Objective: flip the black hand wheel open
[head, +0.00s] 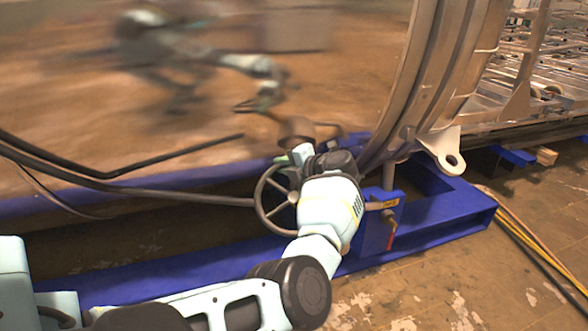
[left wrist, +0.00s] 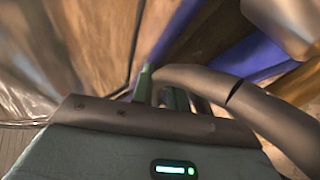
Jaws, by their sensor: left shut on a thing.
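My left gripper (head: 297,134) is beside the chamber at the middle of the head view, beyond my pale wrist. Its fingertips are hard to make out there. In the left wrist view the thick dark bar (left wrist: 200,80) arcs from the green fingers (left wrist: 160,88) to the right edge. The fingers are shut on it, though the contact is partly hidden by the gripper body. My right gripper is not in view.
A spoked grey wheel (head: 259,208) stands below and left of the gripper, partly behind my arm. A blue frame (head: 440,228) runs beneath the chamber flange (head: 420,85). Dark cables (head: 150,190) hang at the left. Yellow cables (head: 535,240) lie on the floor at right.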

